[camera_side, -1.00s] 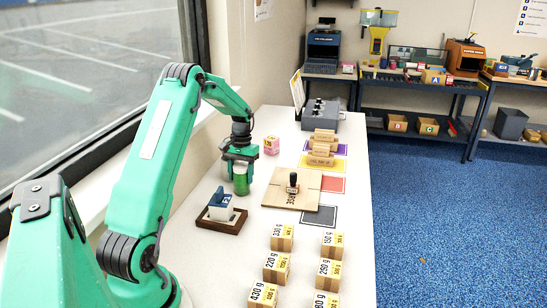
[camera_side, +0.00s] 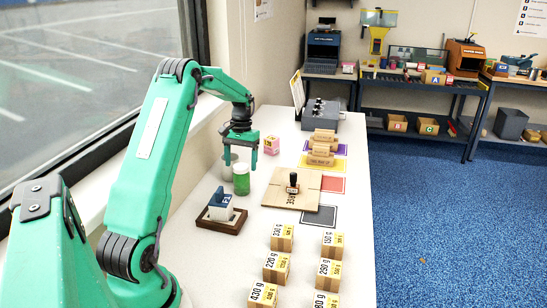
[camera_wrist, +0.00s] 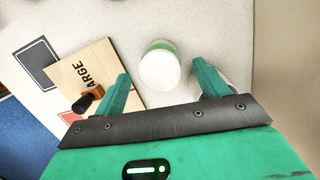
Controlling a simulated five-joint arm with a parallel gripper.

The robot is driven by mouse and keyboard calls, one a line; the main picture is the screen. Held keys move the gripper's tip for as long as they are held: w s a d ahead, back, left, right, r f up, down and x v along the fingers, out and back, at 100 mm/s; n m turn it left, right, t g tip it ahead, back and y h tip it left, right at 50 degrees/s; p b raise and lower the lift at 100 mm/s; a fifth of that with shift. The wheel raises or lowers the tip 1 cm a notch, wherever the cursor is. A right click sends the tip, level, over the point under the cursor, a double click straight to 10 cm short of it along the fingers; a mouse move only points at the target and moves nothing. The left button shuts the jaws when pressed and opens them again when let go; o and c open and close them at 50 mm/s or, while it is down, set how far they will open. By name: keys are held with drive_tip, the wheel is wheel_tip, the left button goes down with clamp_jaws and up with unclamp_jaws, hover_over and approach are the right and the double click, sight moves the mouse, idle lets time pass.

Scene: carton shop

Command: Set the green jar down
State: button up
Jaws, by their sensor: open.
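The green jar (camera_side: 241,180) with a white lid stands upright on the white table. In the wrist view the jar (camera_wrist: 159,66) shows from above, mostly as its white lid, just beyond and between my fingertips. My gripper (camera_side: 240,155) is above the jar in the side view, with its fingers apart and nothing between them. In the wrist view my gripper (camera_wrist: 158,76) shows both green fingers spread wide. The jar appears clear of both fingers.
A tray with a blue-and-white block (camera_side: 222,206) is in front. Several labelled cartons (camera_side: 282,237) fill the near table. Grey, red, yellow and purple mats lie along the right.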

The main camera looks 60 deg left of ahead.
drive_tip(key=r, duration=0.7)
drive_tip(key=shift+w+a+r, duration=0.15)
drive_tip(key=shift+w+a, duration=0.25)
drive_tip(key=shift+d, duration=0.1)
